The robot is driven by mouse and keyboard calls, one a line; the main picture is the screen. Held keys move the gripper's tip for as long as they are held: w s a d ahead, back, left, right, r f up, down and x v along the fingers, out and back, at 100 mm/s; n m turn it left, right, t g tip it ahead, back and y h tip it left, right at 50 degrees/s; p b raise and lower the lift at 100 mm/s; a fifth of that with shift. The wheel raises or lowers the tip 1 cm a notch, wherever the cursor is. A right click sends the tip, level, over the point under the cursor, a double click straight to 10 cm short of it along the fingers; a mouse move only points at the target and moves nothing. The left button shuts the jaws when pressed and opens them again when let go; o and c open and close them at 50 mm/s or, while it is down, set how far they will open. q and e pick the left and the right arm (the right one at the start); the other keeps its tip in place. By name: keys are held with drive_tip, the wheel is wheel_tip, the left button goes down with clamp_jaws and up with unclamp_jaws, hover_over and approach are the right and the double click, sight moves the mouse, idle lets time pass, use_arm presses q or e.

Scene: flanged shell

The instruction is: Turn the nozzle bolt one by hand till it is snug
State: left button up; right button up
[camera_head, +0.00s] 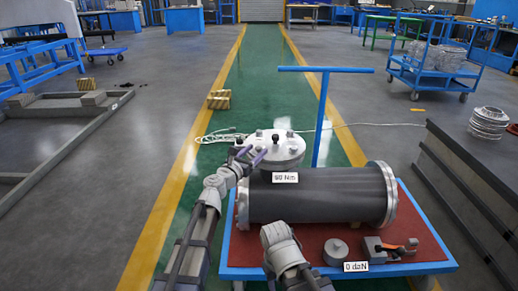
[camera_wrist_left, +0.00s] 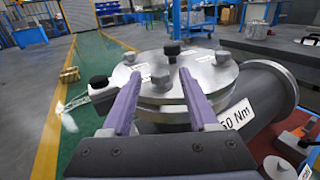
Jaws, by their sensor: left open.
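The flanged shell (camera_head: 315,195) is a dark cylinder lying on the red-topped cart. Its nozzle flange (camera_head: 275,150) faces up near the left end and carries several bolts; it also shows in the wrist view (camera_wrist_left: 205,75). My left gripper (camera_head: 252,156) is open at the flange's near left side. In the wrist view its two purple fingers (camera_wrist_left: 158,74) point over the flange. A grey bolt head (camera_wrist_left: 161,80) shows between the fingertips, with a visible gap on each side. Which bolt is number one I cannot tell. My right arm shows low in the head view, its fingers hidden.
A label reading Nm (camera_head: 285,178) hangs by the nozzle. A grey round piece (camera_head: 336,251) and an orange-handled tool (camera_head: 392,248) lie on the cart top (camera_head: 305,250). A blue T-shaped handle (camera_head: 322,110) rises behind. Dark slabs (camera_head: 465,180) stand at right.

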use_arm(q)
drive_tip(key=x, duration=0.3)
drive_tip(key=shift+c, duration=0.2)
clamp_jaws()
idle(0.3)
